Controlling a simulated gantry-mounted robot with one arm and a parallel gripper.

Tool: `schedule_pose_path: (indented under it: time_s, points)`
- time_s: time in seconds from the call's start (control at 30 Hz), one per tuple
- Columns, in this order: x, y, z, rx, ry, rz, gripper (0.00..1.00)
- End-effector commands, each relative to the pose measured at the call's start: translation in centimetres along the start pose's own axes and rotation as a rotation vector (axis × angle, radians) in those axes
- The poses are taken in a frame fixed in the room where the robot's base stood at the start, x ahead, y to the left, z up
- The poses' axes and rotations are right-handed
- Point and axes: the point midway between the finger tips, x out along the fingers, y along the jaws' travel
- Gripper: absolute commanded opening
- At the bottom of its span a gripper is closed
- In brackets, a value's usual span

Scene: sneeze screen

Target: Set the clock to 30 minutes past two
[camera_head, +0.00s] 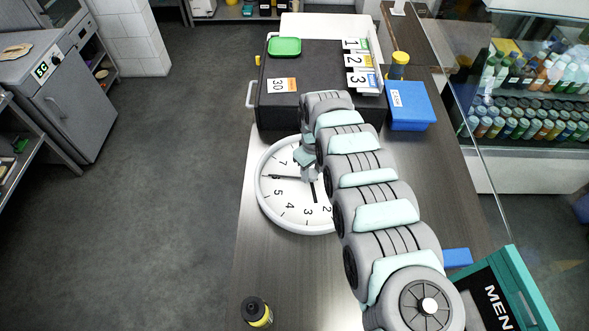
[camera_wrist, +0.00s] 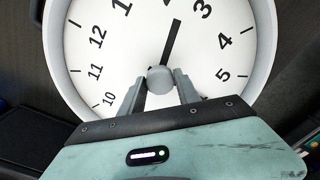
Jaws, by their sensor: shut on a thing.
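The white round clock (camera_head: 287,214) lies face up on the counter, its rim grey-white. In the head view its long black hand (camera_head: 287,177) points left, just below the 7, around where the 6 belongs. Its shorter hand (camera_head: 314,194) points down between the 2 and the 3. In the wrist view the clock (camera_wrist: 120,62) shows one hand (camera_wrist: 172,40) between the 2 and the 3. My gripper (camera_wrist: 160,88) is shut on the grey centre knob (camera_wrist: 160,77). My gripper (camera_head: 308,172) and arm hide the clock's right part in the head view.
A black case (camera_head: 310,60) with number cards and a green dish (camera_head: 285,46) stands behind the clock. A blue box (camera_head: 410,108) and a yellow-lidded jar (camera_head: 398,66) are at right. A dark bottle (camera_head: 256,312) stands near the front. The counter in front of the clock is mostly clear.

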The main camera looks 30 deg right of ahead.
Motion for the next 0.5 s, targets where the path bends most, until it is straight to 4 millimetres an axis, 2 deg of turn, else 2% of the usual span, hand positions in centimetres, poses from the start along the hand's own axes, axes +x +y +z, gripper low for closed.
schedule_pose_path:
  time_s: [0.23, 0.27, 0.5]
  points:
    - [0.07, 0.0, 0.0, 0.0, 0.0, 0.0, 0.0]
    - [0.07, 0.0, 0.0, 0.0, 0.0, 0.0, 0.41]
    - [0.04, -0.02, -0.04, -0.001, 0.0, 0.0, 0.61]
